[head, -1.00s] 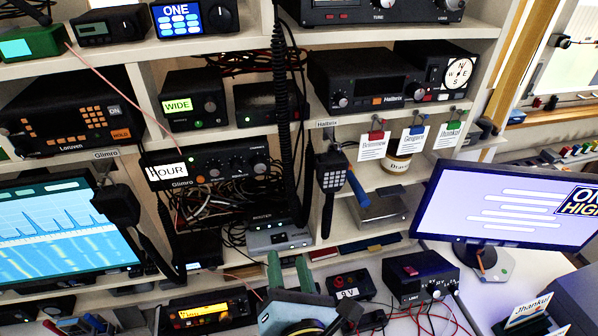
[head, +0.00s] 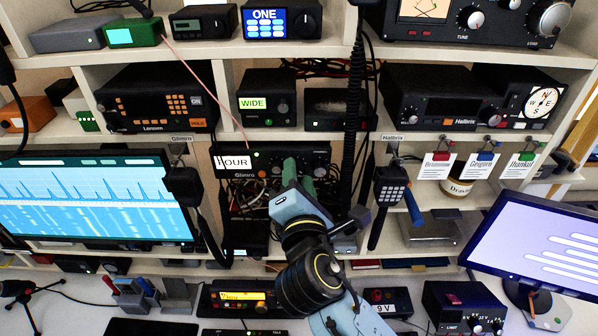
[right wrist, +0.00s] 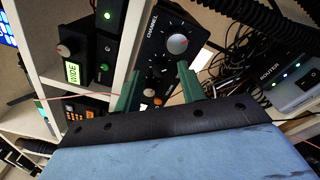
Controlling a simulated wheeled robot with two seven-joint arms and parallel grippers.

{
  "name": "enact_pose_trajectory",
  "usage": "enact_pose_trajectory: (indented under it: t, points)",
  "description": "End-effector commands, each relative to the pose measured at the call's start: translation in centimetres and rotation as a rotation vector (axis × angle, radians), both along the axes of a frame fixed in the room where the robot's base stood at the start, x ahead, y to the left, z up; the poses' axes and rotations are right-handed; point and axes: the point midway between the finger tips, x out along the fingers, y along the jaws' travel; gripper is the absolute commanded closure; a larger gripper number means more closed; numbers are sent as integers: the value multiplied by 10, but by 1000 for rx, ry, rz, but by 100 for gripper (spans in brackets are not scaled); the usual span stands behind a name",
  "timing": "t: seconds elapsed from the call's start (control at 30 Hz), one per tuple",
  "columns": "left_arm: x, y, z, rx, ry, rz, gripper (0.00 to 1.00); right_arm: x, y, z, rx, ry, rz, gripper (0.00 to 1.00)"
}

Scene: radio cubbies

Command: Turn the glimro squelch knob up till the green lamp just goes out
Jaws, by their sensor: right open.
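In the right wrist view, the fingers (right wrist: 158,68) stand apart on either side of the panel's middle. The CHANNEL knob (right wrist: 177,44) shows beyond them. I cannot read which knob is squelch or tell whether the fingers touch one. My left gripper is out of view.
A WIDE radio (head: 266,100) is on the shelf above. A handset (head: 390,190) hangs to the right of the Glimro, and a coiled black cord (head: 354,100) hangs close by. A router (right wrist: 290,85) and loose cables lie near my right gripper.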

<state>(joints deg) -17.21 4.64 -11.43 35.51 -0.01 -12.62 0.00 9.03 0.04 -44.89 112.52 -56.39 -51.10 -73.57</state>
Motion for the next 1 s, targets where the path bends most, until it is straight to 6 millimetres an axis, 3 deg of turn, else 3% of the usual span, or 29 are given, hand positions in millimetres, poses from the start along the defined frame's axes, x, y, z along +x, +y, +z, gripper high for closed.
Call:
enact_pose_trajectory:
  t: [0.43, 0.73, 1.0]
  points:
    - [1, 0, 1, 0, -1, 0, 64, 11, 1, 0, 0, 0, 0, 61]
    - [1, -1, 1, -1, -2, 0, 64, 10, 1, 0, 0, 1, -1, 100]
    - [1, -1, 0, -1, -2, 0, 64, 10, 1, -1, 133, 2, 0, 100]
